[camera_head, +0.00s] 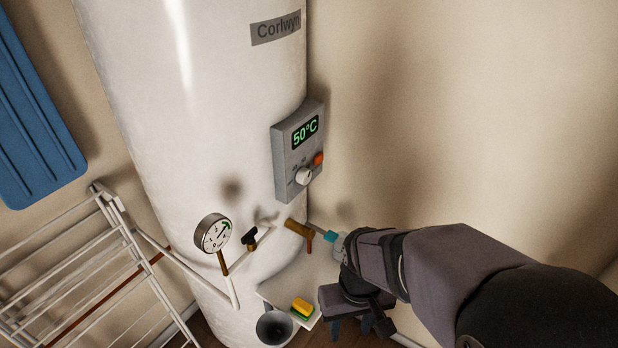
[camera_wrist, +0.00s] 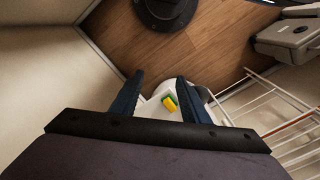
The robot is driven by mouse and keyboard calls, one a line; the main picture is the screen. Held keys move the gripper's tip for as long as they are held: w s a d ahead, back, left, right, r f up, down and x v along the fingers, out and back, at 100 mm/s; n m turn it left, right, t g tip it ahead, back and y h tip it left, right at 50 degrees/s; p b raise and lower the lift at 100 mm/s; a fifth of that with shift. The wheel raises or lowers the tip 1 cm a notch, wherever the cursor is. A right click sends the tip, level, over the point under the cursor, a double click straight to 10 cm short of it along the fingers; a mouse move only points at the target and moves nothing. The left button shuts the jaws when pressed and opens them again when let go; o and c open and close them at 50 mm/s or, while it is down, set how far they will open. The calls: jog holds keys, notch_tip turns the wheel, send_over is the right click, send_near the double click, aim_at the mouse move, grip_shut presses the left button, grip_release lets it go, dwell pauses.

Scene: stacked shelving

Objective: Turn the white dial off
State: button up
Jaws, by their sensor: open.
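The white dial (camera_head: 303,175) sits low on the front of a grey control box (camera_head: 283,172) on the side of a white tank. A green display (camera_head: 305,132) above it reads 50°C, and a small orange part (camera_head: 319,158) is at its upper right. The dial's exact setting is too small to read. My gripper (camera_head: 350,332) is below and right of the box, pointing down, apart from the dial. In the wrist view its two dark blue fingers (camera_wrist: 158,80) are spread with nothing held between them. The dial is not in the wrist view.
A pressure gauge (camera_head: 213,233), a black-handled valve (camera_head: 250,237) and brass pipework (camera_head: 298,228) stick out below the box. A yellow-green sponge (camera_head: 302,308) lies on a white surface near my gripper. A drying rack (camera_head: 60,265) stands left. The wall right of the box is clear.

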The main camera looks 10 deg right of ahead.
jog(key=shift+o, duration=0.3)
jog(key=shift+a+f+m, duration=0.1)
jog(key=shift+a+m, duration=0.15)
jog(key=shift+m, duration=0.35)
jog(key=w+a+r+m+t+y+b, duration=0.15)
jog(key=w+a+m+y, duration=0.35)
jog(key=m, duration=0.5)
jog(key=w+a+r+m+t+y, duration=0.1)
jog(key=w+a+r+m+y, duration=0.15)
jog(key=w+m+y, duration=0.65)
jog(key=m+t+h+b, duration=0.1)
jog(key=m+t, duration=0.9)
jog(key=m, duration=0.6)
send_near(308, 178)
jog(key=a, duration=0.1)
jog(key=shift+w+d+p+x, duration=0.1)
jog(key=shift+p+x, duration=0.45)
jog(key=shift+x, duration=1.45)
jog(key=shift+w+d+p+x, duration=0.1)
jog(key=shift+p+x, duration=0.45)
jog(key=shift+x, duration=1.4)
